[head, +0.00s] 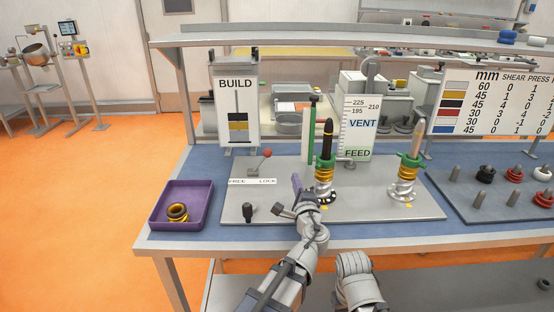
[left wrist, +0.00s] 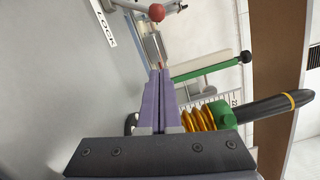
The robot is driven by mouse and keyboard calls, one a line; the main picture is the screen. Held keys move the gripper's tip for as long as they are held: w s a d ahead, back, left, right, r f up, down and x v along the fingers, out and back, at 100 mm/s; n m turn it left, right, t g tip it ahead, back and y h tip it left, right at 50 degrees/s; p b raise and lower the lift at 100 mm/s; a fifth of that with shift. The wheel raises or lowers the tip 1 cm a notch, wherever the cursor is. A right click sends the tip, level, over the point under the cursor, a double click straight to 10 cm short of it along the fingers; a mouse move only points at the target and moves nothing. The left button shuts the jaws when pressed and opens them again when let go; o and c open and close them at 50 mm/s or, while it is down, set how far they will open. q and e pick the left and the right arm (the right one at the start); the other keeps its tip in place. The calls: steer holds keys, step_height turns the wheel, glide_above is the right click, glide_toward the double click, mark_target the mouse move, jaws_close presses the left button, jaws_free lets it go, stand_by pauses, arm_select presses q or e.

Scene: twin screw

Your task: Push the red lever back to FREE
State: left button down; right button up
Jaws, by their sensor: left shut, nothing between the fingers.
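The lever's red knob (head: 267,153) leans right, toward the LOCK end of the FREE/LOCK label (head: 252,181), on the grey plate. My left gripper (head: 296,184) is shut and empty, with purple fingers, over the plate to the right of and nearer than the lever. In the left wrist view, my shut left fingers (left wrist: 160,74) point toward the top, and the red knob (left wrist: 156,12) is beyond their tips, apart from them. The LOCK label (left wrist: 104,22) shows beside it; FREE is out of that view. My right gripper is not visible; only an arm link shows.
A black-topped post with a gold spring (head: 325,165) stands just right of my left gripper. A green upright (head: 312,130) is behind it. A second spring post (head: 408,165) stands further right. A purple tray (head: 181,222) is at left. A black knob (head: 248,211) stands at the plate's front.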

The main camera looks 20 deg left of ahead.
mark_target(261, 161)
arm_select(q)
steer(key=x, duration=1)
steer(key=a, duration=0.2)
steer(key=a+p, duration=0.1)
steer(key=shift+s+r, duration=0.25)
steer(key=shift+r, duration=0.15)
steer(key=shift+a+r, duration=0.1)
steer(key=shift+a, duration=0.35)
steer(key=shift+s+a+r+n+p, duration=0.1)
steer(key=shift+a+r+n+p, duration=0.15)
steer(key=shift+n+p, duration=0.2)
